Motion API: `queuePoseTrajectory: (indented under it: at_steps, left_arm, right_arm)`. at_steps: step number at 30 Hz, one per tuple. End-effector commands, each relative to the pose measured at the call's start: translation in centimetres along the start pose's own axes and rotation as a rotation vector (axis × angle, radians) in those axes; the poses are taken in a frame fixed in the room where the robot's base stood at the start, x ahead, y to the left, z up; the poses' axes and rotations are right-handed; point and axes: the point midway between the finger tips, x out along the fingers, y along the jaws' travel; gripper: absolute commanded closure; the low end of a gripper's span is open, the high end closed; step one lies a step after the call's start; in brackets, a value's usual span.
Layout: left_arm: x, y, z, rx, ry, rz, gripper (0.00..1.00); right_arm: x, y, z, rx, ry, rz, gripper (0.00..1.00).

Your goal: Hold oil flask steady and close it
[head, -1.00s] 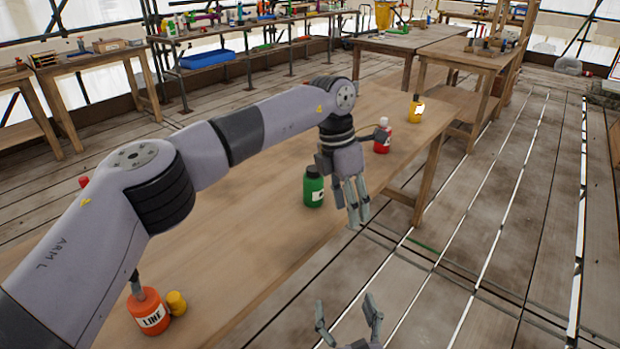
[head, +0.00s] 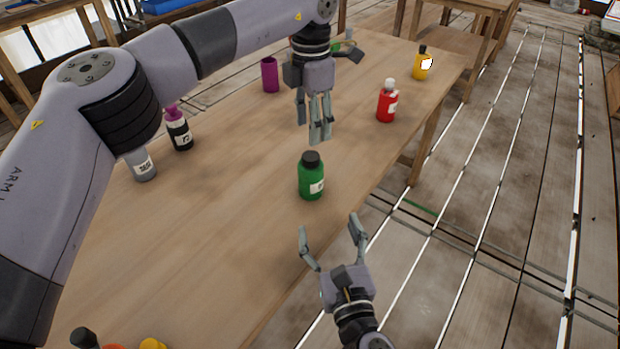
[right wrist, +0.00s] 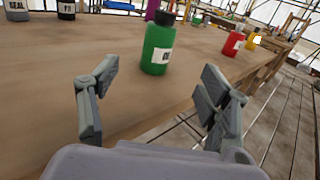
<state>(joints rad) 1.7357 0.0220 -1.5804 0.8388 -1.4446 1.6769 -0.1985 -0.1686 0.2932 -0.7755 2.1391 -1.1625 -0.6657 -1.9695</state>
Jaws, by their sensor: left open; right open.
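The green flask (head: 311,181) stands upright near the table's right edge, with a black cap on its neck. It is large in the right wrist view (right wrist: 157,52), where its white label seems to read "OIL". My left gripper (head: 319,135) is open and empty, fingers pointing down, just beyond the flask and above the table. My right gripper (head: 329,226) is open and empty on the near side of the flask, below it in the head view. In the right wrist view its two fingers (right wrist: 160,72) spread either side, with the flask ahead between them, apart from both.
A red bottle (head: 386,105) and a yellow bottle (head: 421,66) stand farther along the table (head: 220,240). A purple container (head: 270,75), a black bottle (head: 180,135) and a grey flask (head: 143,167) stand to the left. Bare tabletop surrounds the green flask.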

Motion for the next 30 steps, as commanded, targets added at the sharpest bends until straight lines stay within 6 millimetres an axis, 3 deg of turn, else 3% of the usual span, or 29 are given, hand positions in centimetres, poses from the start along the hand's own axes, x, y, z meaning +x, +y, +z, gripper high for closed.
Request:
queuePoseTrajectory:
  at_steps: [5, 21, 30]
  left_arm:
    - [0.0, 0.0, 0.0, 0.0, 0.0, -0.001, 0.53]
    - [0.0, 0.0, 0.0, 0.0, -0.001, -0.001, 0.53]
    - [0.0, 0.0, 0.0, 0.0, -0.001, -0.001, 0.53]
  right_arm:
    - [2.4, 0.0, 0.2, 0.0, -0.004, -0.001, 0.29]
    - [13.1, 0.0, 0.1, 0.001, -0.002, -0.001, 0.29]
    - [16.6, 0.0, 0.1, 0.001, -0.001, 0.0, 0.29]
